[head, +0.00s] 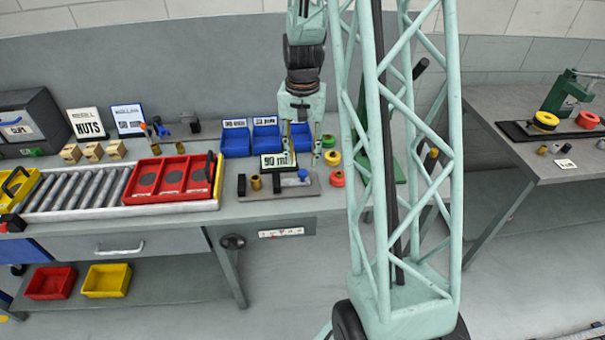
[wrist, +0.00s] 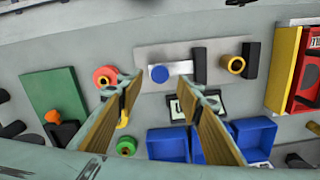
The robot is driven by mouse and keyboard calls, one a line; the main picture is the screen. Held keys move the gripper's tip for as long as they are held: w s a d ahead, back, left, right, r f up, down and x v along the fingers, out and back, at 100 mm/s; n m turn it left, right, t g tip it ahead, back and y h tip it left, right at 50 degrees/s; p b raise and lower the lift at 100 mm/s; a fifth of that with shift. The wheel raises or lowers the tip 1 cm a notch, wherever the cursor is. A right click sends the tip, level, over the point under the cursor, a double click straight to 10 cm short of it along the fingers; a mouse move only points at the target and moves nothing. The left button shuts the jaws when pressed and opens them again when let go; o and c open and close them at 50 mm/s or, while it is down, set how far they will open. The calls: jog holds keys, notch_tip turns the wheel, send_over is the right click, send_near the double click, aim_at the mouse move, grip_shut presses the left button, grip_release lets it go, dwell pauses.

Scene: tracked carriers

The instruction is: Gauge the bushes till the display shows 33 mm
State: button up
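The gauge is a grey plate (head: 313,190) on the bench, also in the wrist view (wrist: 150,53). It carries black blocks and a blue knob (head: 303,175), also in the wrist view (wrist: 159,73). A brass bush (head: 256,182) stands at the black block on the plate's left, also in the wrist view (wrist: 236,65); whether it touches is unclear. The display (head: 278,161) behind the plate reads 90 and a cut-off unit; my finger partly covers it in the wrist view. My gripper (head: 301,154) hangs above the display area, fingers apart and empty, also in the wrist view (wrist: 160,82).
Blue bins (head: 236,141) stand behind the gauge. Red, yellow and green rings (head: 333,158) lie to its right. A red tray (head: 140,192) sits on the roller conveyor at left. Another bench (head: 500,150) at right holds small brass and dark pieces (head: 542,150).

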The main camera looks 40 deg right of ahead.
aim_at(302, 172)
jog(key=shift+f+b, duration=0.4)
jog(key=shift+f, duration=3.1)
jog(key=shift+c, duration=0.2)
grip_shut()
